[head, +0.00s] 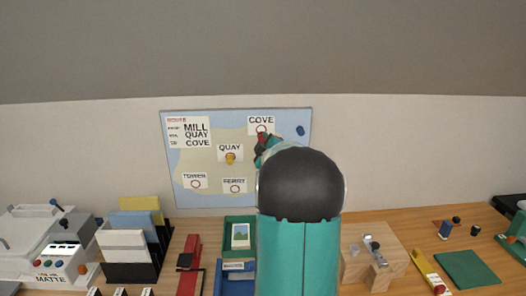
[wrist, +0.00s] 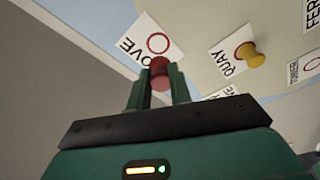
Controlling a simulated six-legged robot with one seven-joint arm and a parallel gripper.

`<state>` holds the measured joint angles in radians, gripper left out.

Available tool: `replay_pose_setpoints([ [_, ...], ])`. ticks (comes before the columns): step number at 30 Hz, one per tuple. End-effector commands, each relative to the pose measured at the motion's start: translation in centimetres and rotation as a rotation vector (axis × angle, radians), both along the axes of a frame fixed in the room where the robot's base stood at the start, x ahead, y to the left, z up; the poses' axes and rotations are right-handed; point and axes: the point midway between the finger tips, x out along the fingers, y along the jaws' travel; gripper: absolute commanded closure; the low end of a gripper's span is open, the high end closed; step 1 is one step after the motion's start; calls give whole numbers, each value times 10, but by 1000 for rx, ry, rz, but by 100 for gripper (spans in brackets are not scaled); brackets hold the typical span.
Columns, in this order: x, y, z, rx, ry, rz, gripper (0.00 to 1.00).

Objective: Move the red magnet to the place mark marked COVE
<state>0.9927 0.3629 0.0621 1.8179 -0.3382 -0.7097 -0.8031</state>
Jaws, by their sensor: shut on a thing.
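The map board (head: 208,165) hangs on the wall and carries place marks with red rings. The COVE mark (head: 261,121) is at its upper right; its ring also shows in the wrist view (wrist: 158,43). My gripper (wrist: 160,76) is shut on the red magnet (wrist: 159,75), just beside the COVE ring. I cannot tell whether the magnet touches the board. In the head view my gripper (head: 264,145) is at the board just below COVE, partly hidden by my arm.
A yellow magnet (head: 230,158) sits on the QUAY mark, and a blue magnet (head: 300,130) is at the board's upper right. TOWER (head: 195,184) and FERRY (head: 235,188) show empty rings. Below, the desk holds a file rack (head: 130,270), trays and a wooden block (head: 355,268).

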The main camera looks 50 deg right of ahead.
Motion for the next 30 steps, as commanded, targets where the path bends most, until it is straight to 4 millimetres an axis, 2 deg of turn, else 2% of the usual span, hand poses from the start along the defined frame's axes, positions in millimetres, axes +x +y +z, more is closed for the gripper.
replay_pose_setpoints([
  [8,7,-13,0,-1,0,-4,92],
  [21,30,-34,-1,-1,1,0,92],
  [30,34,-39,0,-2,1,1,92],
])
